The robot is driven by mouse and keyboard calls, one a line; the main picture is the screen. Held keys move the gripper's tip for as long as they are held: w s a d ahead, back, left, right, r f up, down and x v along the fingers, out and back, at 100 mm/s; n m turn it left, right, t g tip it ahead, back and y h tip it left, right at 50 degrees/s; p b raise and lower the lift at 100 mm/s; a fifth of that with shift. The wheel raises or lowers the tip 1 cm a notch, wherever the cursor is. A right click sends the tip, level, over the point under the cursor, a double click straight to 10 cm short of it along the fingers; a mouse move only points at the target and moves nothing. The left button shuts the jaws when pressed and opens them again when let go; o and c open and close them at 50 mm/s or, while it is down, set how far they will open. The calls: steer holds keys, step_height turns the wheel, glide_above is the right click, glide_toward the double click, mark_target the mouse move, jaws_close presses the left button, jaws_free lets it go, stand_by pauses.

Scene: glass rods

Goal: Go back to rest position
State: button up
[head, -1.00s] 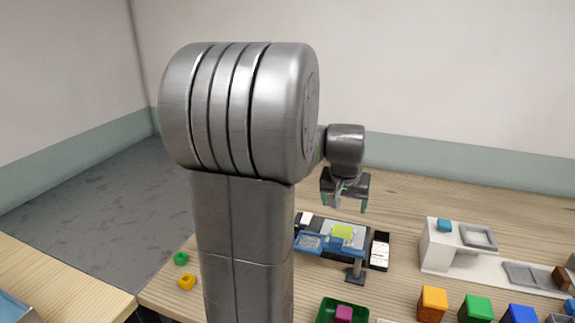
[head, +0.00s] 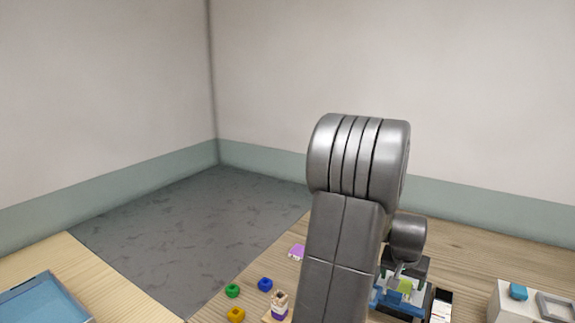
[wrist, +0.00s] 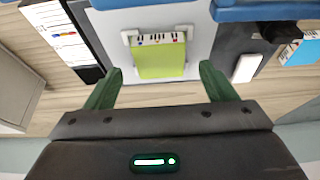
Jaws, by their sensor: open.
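My gripper (head: 404,268) is in the lower right of the head view, over a blue and grey device on the table. In the wrist view, its two green fingers (wrist: 160,70) are spread apart with nothing between the tips. A yellow-green block (wrist: 160,58) sits in a white-edged holder beyond the fingertips. The block also shows in the head view (head: 406,286), partly hidden by my gripper. I cannot tell the exact gap between the fingers and the block.
A white station with a blue block (head: 518,291) stands at right. A green piece (head: 232,290), a blue piece (head: 265,284), a yellow piece (head: 236,314) and a purple piece (head: 297,252) lie left of my arm. A blue tray (head: 42,302) is on the left table. Grey floor separates the tables.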

steer(key=shift+x, duration=0.85)
steer(key=shift+w+d+r+p, duration=0.1)
steer(key=shift+r+p, duration=0.75)
steer(key=shift+r, duration=0.05)
steer(key=shift+r+p, duration=0.35)
steer(key=shift+r, duration=0.15)
steer(key=shift+f, duration=0.1)
